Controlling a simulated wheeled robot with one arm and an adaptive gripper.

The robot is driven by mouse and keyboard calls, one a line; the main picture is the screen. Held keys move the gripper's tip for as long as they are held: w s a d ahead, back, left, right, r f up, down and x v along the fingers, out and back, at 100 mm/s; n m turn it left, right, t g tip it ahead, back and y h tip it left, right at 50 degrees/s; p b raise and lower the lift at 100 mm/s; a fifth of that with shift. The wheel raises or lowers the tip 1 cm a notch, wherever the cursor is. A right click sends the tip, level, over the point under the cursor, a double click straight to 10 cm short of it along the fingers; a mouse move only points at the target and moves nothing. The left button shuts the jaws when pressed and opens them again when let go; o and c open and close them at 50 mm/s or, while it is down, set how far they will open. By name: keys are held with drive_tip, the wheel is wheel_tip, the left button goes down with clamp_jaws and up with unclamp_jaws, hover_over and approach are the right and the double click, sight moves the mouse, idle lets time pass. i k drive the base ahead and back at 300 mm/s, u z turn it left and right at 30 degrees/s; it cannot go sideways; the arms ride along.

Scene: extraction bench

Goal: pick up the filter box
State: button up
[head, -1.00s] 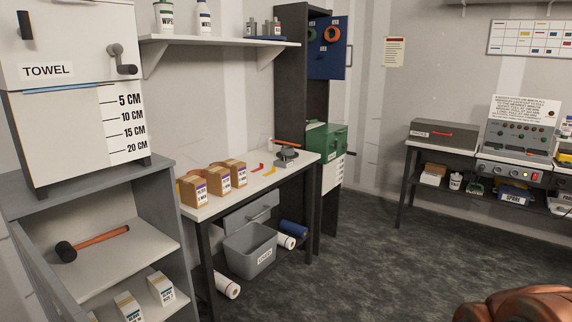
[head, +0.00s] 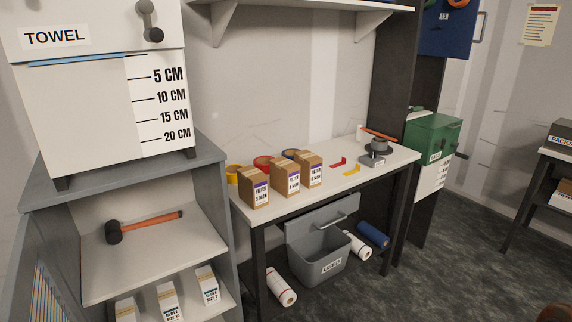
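Three brown cardboard filter boxes stand upright in a row on the white bench top (head: 336,206): a left one (head: 246,188), a middle one (head: 279,180) and a right one (head: 304,171). My gripper is not in view.
A towel dispenser (head: 85,110) stands on a grey shelf unit at left, with a mallet (head: 145,226) below. Red (head: 339,163) and yellow (head: 352,171) pieces and a grey device (head: 374,158) lie right of the boxes. A grey bin (head: 322,245) sits under the bench.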

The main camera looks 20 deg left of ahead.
sight(311, 164)
drive_tip(key=u, duration=0.75)
drive_tip(key=i, duration=0.8)
drive_tip(key=u, duration=1.05)
drive_tip(key=i, duration=0.6)
